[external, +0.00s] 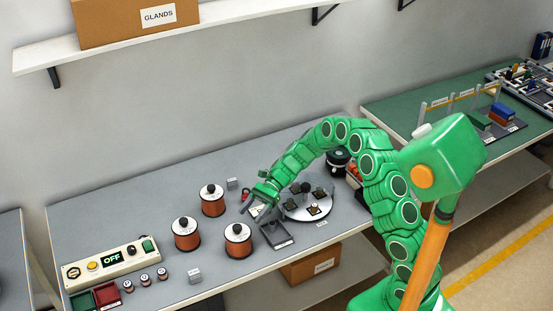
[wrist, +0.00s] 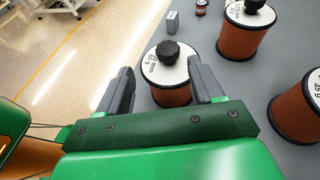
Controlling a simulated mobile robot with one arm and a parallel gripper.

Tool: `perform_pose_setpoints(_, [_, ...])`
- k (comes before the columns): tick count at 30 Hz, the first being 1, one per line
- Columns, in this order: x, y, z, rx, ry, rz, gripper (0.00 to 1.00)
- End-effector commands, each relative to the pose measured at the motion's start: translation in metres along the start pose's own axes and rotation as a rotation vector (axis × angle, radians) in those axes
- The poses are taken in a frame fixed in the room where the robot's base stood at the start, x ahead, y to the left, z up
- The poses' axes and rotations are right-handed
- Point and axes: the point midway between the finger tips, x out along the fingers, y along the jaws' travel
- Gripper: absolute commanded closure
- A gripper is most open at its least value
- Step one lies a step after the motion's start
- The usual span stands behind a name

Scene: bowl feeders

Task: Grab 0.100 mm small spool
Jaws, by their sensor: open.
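Several small copper-wound spools with white tops stand in a row at the front left of the grey bench in the external view, one of them a small spool (external: 145,279). Their labels are too small to read, so I cannot tell which is 0.100 mm. One small spool (wrist: 202,7) shows at the top of the wrist view. My gripper (external: 251,212) is open and empty above the bench, to the right of the small spools. In the wrist view, a large spool (wrist: 171,95) with a black knob appears between the fingers of my gripper (wrist: 160,68), beyond and below them.
Two more large spools (external: 187,238) (external: 212,206) stand nearby. A grey block (external: 194,275) sits near the small spools. A control panel (external: 112,259) reading OFF and red and green trays (external: 105,293) are at left. A round white plate (external: 295,212) is right of my gripper.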

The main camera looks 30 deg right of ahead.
Motion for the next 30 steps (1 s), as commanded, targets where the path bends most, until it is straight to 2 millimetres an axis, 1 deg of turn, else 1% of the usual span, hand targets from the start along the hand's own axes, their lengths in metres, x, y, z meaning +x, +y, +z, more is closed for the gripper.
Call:
perform_pose_setpoints(1, [0.001,-0.003,-0.004,0.01,-0.004,-0.004,0.34])
perform_pose_setpoints(5, [0.004,-0.006,-0.006,0.022,-0.011,-0.011,0.34])
perform_pose_setpoints(12, [0.024,-0.007,-0.006,0.024,-0.01,-0.01,0.34])
perform_pose_setpoints(17, [0.032,-0.007,-0.005,0.023,-0.011,-0.011,0.34])
perform_pose_setpoints(20, [0.041,-0.008,-0.003,0.023,-0.012,-0.009,0.34])
perform_pose_setpoints(27, [0.073,-0.011,0.0,0.024,-0.011,-0.008,0.34])
perform_pose_setpoints(30, [0.079,-0.011,-0.001,0.025,-0.01,-0.011,0.34])
